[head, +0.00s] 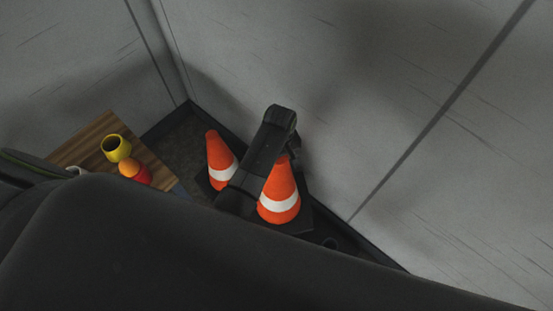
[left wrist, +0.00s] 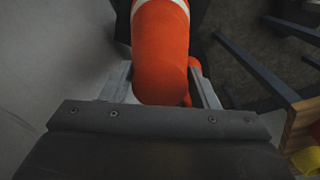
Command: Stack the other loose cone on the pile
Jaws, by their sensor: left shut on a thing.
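An orange cone with a white band (head: 279,192) stands upright near the corner, with a dark base. My left gripper (head: 291,153) reaches down over it and is shut on its upper part. In the left wrist view the same cone (left wrist: 160,50) sits between the two fingers (left wrist: 163,85). A second orange cone with a white band (head: 218,156) stands just left of it, partly behind my arm. A bit of orange behind the held cone also shows in the left wrist view (left wrist: 195,68). I cannot tell whether the held cone touches the floor. My right gripper is not in view.
A wooden table (head: 88,138) at the left carries a yellow cup (head: 116,148) and a red and orange object (head: 134,172). Grey walls (head: 330,80) meet in the corner close behind the cones. My own dark body hides the lower part of the head view.

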